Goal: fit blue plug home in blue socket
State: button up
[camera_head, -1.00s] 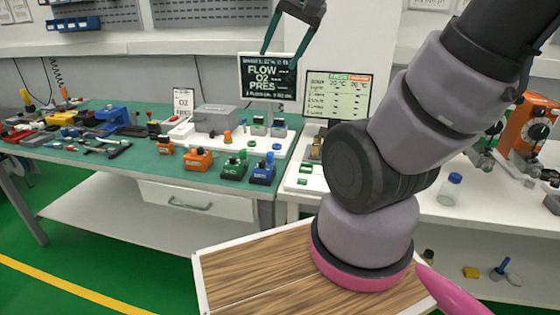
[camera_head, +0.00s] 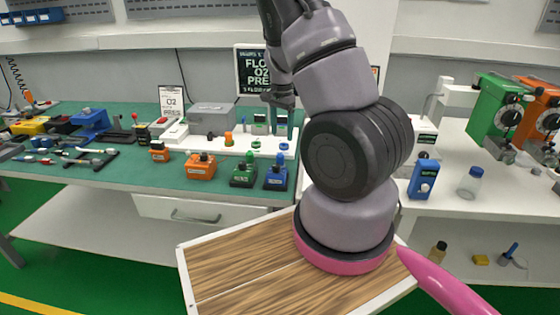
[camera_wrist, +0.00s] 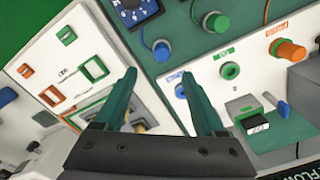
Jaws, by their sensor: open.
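A round blue plug (camera_wrist: 162,50) shows in the wrist view beside a blue block (camera_wrist: 132,12) with a dial. In the head view the blue block (camera_head: 276,175) stands at the green table's front edge. A blue ring-shaped socket (camera_wrist: 181,90) sits on the white board, just inside the right finger in the wrist view; the head view shows it as a small blue ring (camera_head: 283,146). My gripper (camera_wrist: 158,74) is open and empty, pointing down over the boards. In the head view my gripper (camera_head: 281,135) is just above the blue ring, partly behind my arm.
A green ring socket (camera_wrist: 230,70) and an orange plug (camera_wrist: 290,50) stand on the same board. A green block (camera_head: 243,173) and an orange block (camera_head: 201,167) stand left of the blue one. A second white panel (camera_wrist: 75,42) has coloured square frames. A grey box (camera_head: 212,115) stands behind.

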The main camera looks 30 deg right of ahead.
aim_at(280, 155)
notch_tip(280, 155, down, 6)
jog(key=shift+r, duration=0.2)
notch_tip(280, 155, down, 5)
jog(key=shift+w+a+f, duration=0.1)
jog(key=shift+a, duration=0.05)
grip_shut()
